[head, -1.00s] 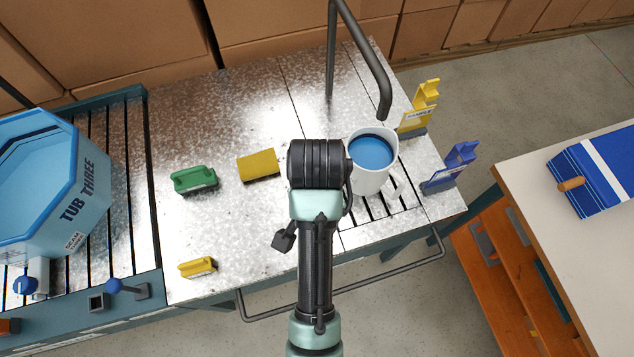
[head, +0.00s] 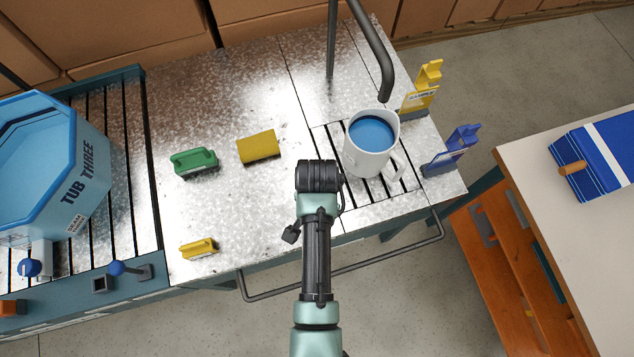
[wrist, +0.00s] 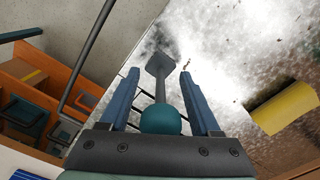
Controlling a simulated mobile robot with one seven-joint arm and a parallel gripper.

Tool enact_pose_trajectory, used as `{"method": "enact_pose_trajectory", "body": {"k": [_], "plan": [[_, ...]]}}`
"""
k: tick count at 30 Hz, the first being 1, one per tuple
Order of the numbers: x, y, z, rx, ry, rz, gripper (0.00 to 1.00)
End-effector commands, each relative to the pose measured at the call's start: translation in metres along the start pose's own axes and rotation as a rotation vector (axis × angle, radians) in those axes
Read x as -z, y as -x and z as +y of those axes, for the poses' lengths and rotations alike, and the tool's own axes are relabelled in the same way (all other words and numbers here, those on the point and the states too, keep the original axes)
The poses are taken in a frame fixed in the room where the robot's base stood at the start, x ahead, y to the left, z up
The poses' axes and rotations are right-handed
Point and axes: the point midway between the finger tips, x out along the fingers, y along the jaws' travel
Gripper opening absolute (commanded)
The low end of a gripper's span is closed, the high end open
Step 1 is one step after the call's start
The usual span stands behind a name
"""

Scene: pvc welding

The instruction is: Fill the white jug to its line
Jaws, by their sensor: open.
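The white jug (head: 368,160) stands upright on a slatted part of the metal bench, handle to the right. Blue liquid (head: 372,131) shows inside it, below the rim. No fill line can be made out. A dark bent spout (head: 383,75) hangs over its far side; I see no stream. In the wrist view my gripper (wrist: 160,73) is open, its two blue fingers on either side of a teal ball knob (wrist: 160,119) on a grey stem, with gaps at both sides. In the head view my arm hides the gripper and knob.
A green block (head: 194,162), a mustard block (head: 258,147) and a small yellow block (head: 198,248) lie on the bench left of my arm. Yellow (head: 422,92) and blue (head: 452,152) holders stand right of the jug. Blue tub three (head: 55,175) is far left.

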Motion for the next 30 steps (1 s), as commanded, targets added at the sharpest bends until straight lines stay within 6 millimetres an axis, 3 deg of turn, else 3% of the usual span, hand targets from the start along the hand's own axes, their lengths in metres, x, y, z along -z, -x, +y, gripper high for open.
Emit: {"method": "enact_pose_trajectory", "body": {"k": [10, 21, 30], "plan": [[0.0003, -0.0042, -0.0003, 0.001, 0.0, 0.001, 0.64], [0.0004, -0.0038, -0.0003, 0.001, 0.0, 0.001, 0.0], [0.0005, -0.0036, -0.0002, 0.001, 0.0, 0.001, 0.0]]}}
